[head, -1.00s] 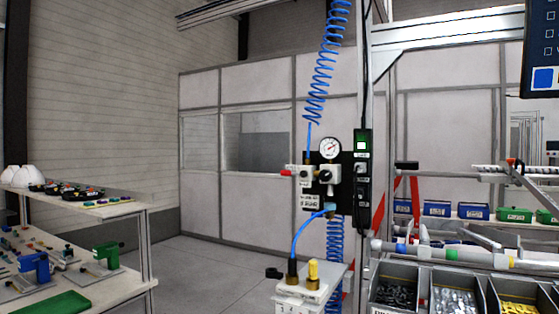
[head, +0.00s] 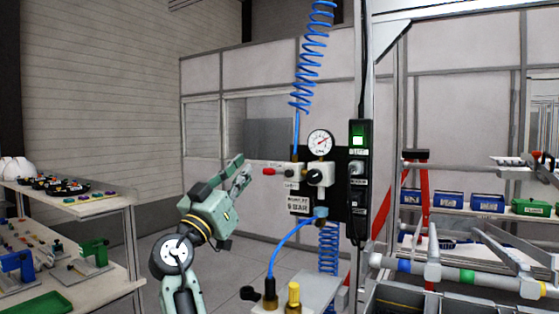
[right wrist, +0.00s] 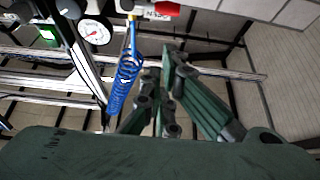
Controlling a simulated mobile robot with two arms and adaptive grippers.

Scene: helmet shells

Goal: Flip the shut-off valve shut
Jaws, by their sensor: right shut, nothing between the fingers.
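The lever points left, lying level. The red part also shows at the top edge of the right wrist view (right wrist: 167,8), partly cut off. My right gripper (head: 244,168) is shut and empty, just left of the red lever. A small gap seems to lie between them, but the depth is hard to judge. In the right wrist view its fingers (right wrist: 170,62) are below the red part. My left gripper is not in view.
A bench with parts (head: 75,212) stands at left. Brass fittings (head: 270,290) are below.

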